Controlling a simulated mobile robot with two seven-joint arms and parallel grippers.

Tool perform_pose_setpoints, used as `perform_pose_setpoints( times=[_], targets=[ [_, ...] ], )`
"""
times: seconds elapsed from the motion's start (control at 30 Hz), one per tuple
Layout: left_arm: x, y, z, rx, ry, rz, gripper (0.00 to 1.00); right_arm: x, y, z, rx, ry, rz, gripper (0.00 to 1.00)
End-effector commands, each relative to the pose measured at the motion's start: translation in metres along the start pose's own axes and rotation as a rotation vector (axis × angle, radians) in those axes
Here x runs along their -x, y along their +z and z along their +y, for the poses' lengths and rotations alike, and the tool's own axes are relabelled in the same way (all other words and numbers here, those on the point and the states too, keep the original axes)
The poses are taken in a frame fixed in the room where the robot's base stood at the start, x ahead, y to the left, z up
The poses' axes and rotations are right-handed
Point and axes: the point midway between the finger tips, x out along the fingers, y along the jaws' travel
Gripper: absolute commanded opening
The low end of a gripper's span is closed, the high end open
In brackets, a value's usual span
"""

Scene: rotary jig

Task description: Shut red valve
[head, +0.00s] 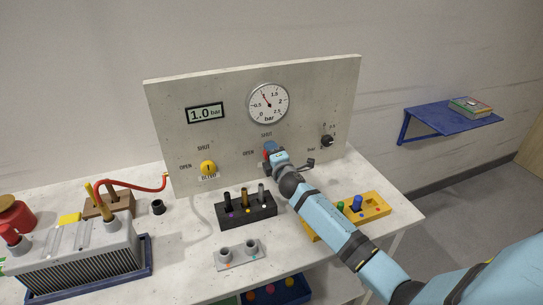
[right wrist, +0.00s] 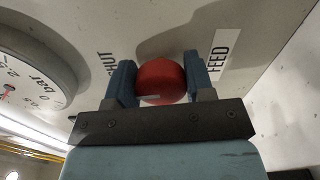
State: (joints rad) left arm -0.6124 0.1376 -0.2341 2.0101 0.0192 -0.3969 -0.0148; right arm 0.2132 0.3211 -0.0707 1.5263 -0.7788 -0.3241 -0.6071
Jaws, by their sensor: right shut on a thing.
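The red valve (right wrist: 162,80) is a round knob on the upright grey panel (head: 230,130), beside the FEED label. In the right wrist view my right gripper (right wrist: 160,76) is shut on it, one blue finger on each side. A short pale mark shows near the knob's lower left edge. The word SHUT is printed to the left of it in that view. In the head view my right gripper (head: 270,151) covers most of the knob, so its angle is hidden there. My left gripper is not in view.
A yellow knob (head: 208,168) is left, a black knob (head: 327,141) right. A black block (head: 246,210) and yellow tray (head: 376,206) stand near my right arm.

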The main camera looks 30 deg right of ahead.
Motion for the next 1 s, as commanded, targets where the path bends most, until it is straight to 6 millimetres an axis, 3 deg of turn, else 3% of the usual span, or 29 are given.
perform_pose_setpoints(
  times=[0.3, 0.83, 0.87, 0.93, 1.0],
  targets=[
    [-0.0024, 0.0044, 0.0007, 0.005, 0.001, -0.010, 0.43, 0.0001, -0.0004, -0.0013, -0.121, -0.001, 0.000, 0.25],
    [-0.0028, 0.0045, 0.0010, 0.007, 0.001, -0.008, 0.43, 0.0000, -0.0002, -0.0010, -0.143, -0.001, 0.000, 0.25],
    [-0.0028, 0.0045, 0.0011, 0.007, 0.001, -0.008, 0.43, 0.0000, -0.0002, -0.0010, -0.143, -0.001, 0.000, 0.51],
    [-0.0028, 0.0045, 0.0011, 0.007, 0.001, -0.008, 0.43, 0.0000, -0.0002, -0.0010, -0.142, -0.001, 0.000, 0.67],
    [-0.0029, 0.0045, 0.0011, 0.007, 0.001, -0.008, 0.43, 0.0000, -0.0002, -0.0009, -0.142, -0.001, 0.000, 0.72]
  ],
)
